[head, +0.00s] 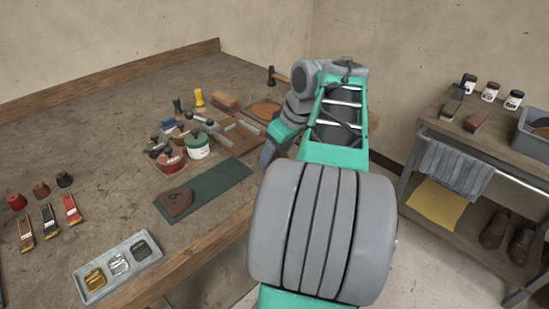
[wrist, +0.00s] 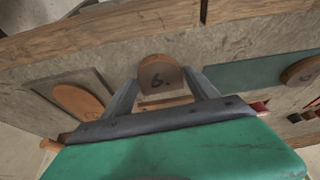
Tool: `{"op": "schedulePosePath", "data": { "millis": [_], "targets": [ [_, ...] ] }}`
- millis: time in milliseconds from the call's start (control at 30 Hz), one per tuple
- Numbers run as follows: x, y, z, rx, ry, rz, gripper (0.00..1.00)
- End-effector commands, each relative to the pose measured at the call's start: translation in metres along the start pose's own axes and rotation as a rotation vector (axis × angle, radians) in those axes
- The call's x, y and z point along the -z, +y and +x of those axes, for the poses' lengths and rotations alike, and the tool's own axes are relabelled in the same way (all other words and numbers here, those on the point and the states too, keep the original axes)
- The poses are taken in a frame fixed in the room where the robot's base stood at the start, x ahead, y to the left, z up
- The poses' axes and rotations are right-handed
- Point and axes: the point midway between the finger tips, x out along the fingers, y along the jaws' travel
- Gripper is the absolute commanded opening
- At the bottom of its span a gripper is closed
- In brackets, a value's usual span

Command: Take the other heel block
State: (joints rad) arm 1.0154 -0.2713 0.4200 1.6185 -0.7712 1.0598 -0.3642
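A brown heel block marked "6." (wrist: 160,75) shows in the wrist view between the two fingers of my gripper (wrist: 162,78). The fingertips are at its left and right edges; I cannot tell whether they touch it. I also cannot tell whether the block rests on the bench or is lifted. In the head view I cannot make this block out; my gripper is mostly hidden by my arm. Another brown heel block (head: 174,203) lies on the dark green mat (head: 222,182). It also shows at the right edge of the wrist view (wrist: 300,72).
Left of my arm are a green-and-white pot (head: 198,147), small bottles and a slotted wooden holder (head: 239,136). A grey tray (head: 92,280) with metal pieces lies at the front. A side table (head: 463,139) with jars and brushes stands right. Bare bench lies far left.

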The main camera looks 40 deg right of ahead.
Motion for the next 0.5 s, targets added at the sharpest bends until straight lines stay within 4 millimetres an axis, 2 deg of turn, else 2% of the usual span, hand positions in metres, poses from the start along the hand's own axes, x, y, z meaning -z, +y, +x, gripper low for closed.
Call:
{"op": "schedulePosePath", "data": {
  "millis": [67,500],
  "targets": [
    [0.0,0.0,0.0,0.0,0.0,0.0,0.61],
    [0.0,-0.0001,0.0,0.0,0.0,0.0,0.25]
  ]
}}
